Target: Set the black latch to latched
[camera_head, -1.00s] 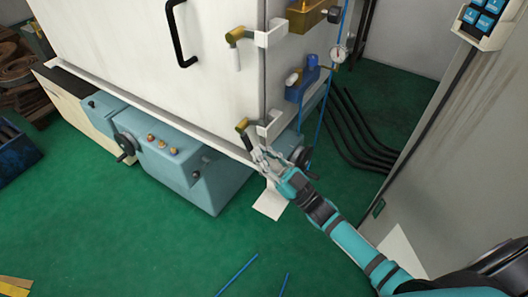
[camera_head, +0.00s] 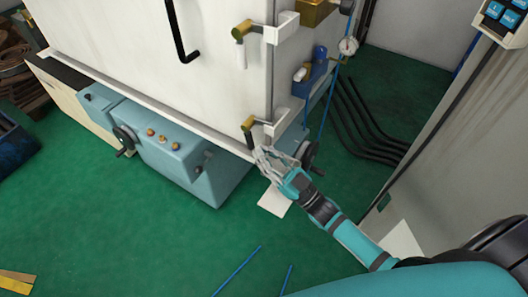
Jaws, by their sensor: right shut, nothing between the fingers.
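A lower latch (camera_head: 247,124) with a brass-coloured head and a dark lever hanging down sits at the lower corner of the white cabinet door. I take it to be the black latch. Its white keeper bracket (camera_head: 273,127) is at the cabinet edge, to its right. An upper latch (camera_head: 241,31) has a similar head and a white hanging grip. My right gripper (camera_head: 263,157) is just below and right of the lower latch, fingers shut and empty. Whether it touches the lever I cannot tell. My left gripper is out of view.
A black door handle (camera_head: 179,35) is higher on the door. A blue-grey machine base (camera_head: 185,165) with a handwheel (camera_head: 124,138) sits below. A blue valve block (camera_head: 314,75) and black hoses (camera_head: 362,120) are at right. The green floor in front is mostly open.

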